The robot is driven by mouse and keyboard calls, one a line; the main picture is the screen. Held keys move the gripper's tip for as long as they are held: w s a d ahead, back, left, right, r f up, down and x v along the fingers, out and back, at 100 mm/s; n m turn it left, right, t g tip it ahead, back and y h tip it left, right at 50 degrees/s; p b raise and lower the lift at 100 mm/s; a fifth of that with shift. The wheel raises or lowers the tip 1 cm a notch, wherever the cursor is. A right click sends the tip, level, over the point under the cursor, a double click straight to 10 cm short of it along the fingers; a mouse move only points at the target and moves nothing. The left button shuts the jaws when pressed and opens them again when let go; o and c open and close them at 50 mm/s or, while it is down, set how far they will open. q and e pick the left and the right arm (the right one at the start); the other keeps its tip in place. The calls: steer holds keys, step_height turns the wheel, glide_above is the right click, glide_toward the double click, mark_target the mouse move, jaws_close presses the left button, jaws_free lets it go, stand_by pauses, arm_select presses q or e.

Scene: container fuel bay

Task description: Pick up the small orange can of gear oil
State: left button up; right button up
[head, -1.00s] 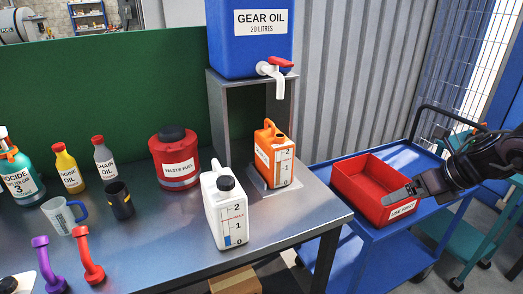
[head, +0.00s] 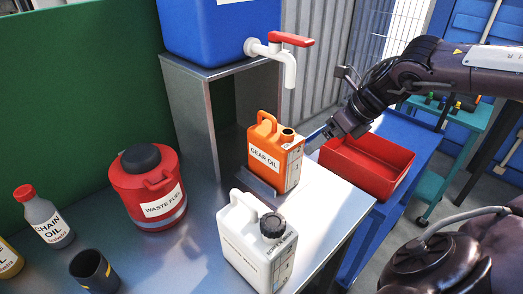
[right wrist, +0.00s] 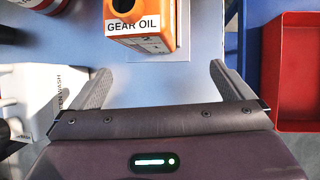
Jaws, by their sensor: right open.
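The small orange can of gear oil (head: 275,155) stands upright on a metal plate on the bench, below the white tap (head: 280,50) of the big blue tank. Its open neck shows at the top right. In the right wrist view the can (right wrist: 150,20) is ahead of my right gripper (right wrist: 158,80), whose two fingers are wide apart with nothing between them. My left gripper is not in view.
A white jerrycan (head: 250,245) stands in front of the orange can. A red waste fuel can (head: 148,190) is to the left. The metal stand (head: 190,110) under the blue tank is behind. A red tray (head: 375,165) sits on the blue trolley at right.

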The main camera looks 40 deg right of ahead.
mark_target(278, 133)
steer(key=w, duration=0.1)
steer(key=w+a+p, duration=0.1)
steer(key=w, duration=0.2)
steer(key=shift+w+a+p, duration=0.1)
steer(key=shift+a+p, duration=0.2)
steer(key=shift+a, duration=0.1)
steer(key=w, duration=0.1)
steer(key=w+a, duration=0.1)
steer(key=shift+w, duration=0.35)
steer(key=shift+w+p, duration=0.2)
steer(key=shift+p, duration=0.1)
steer(key=shift+w+a, duration=0.2)
steer(key=shift+w, duration=0.2)
steer(key=w, duration=0.1)
steer(key=w+a+f, duration=0.1)
steer(key=shift+w+a+f+p, duration=0.1)
steer(key=shift+w+f+p, duration=0.2)
steer(key=shift+w+p, duration=0.1)
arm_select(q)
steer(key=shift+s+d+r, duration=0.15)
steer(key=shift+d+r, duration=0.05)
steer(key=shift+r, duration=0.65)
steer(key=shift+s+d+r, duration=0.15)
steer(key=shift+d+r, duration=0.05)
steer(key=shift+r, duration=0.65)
arm_select(e)
steer(key=shift+w+a+f, duration=0.1)
steer(key=shift+w+f, duration=0.2)
steer(key=shift+f, duration=0.2)
